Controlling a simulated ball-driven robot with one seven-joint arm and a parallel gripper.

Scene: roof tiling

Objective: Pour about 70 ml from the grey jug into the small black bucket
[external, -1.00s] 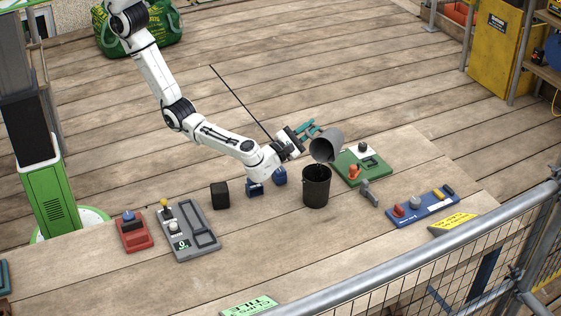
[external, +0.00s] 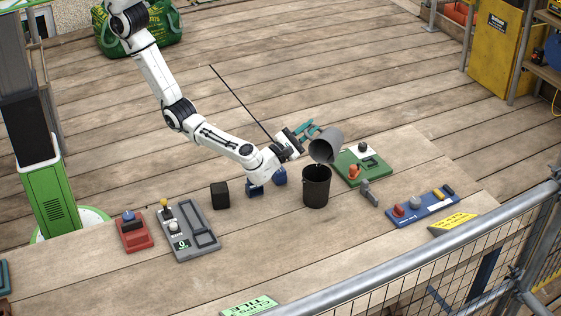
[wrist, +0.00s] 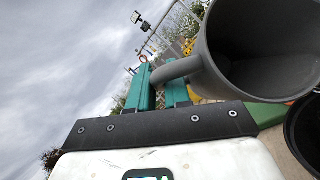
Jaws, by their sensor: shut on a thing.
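The grey jug (external: 327,145) is tilted, its mouth down and to the left, above the small black bucket (external: 316,188). My gripper (external: 312,130) is shut on the jug's handle, which shows between the teal fingers in the wrist view (wrist: 172,84). The jug (wrist: 262,50) fills the upper right of the wrist view, with its dark inside visible. The bucket stands upright on the table, and part of its rim (wrist: 292,130) shows at the right edge of the wrist view. I cannot make out a stream or the liquid level.
A green board (external: 375,172) lies behind the bucket to the right, with a grey tool (external: 370,192) beside it. Blue blocks (external: 280,176) and a black block (external: 220,195) stand to the left.

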